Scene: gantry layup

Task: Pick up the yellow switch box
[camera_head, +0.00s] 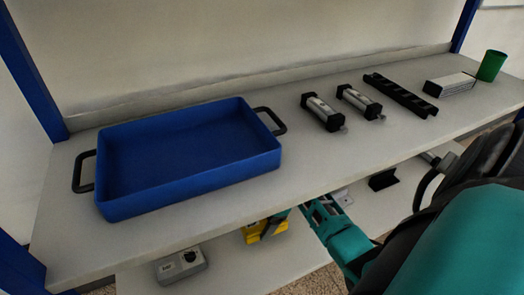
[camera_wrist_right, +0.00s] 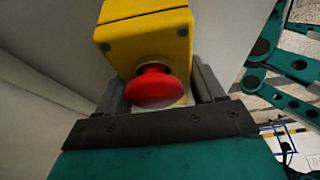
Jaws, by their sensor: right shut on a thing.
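The yellow switch box (camera_head: 253,236) with a red mushroom button shows at the front edge of the upper shelf in the head view, level with the lower shelf and partly hidden. In the right wrist view the yellow switch box (camera_wrist_right: 147,38) sits between the two dark fingers of my right gripper (camera_wrist_right: 158,82), with the red button (camera_wrist_right: 152,88) facing the camera. My right gripper (camera_head: 270,226) is shut on it. I cannot tell whether the box touches the lower shelf. My left gripper is not in view.
A blue tray (camera_head: 190,188) with black handles lies on the upper shelf (camera_head: 330,165). Two cylinders (camera_head: 322,112), a black rail (camera_head: 400,95), a grey block (camera_head: 449,84) and a green cup (camera_head: 491,66) stand right. A grey switch box (camera_head: 181,266) lies on the lower shelf.

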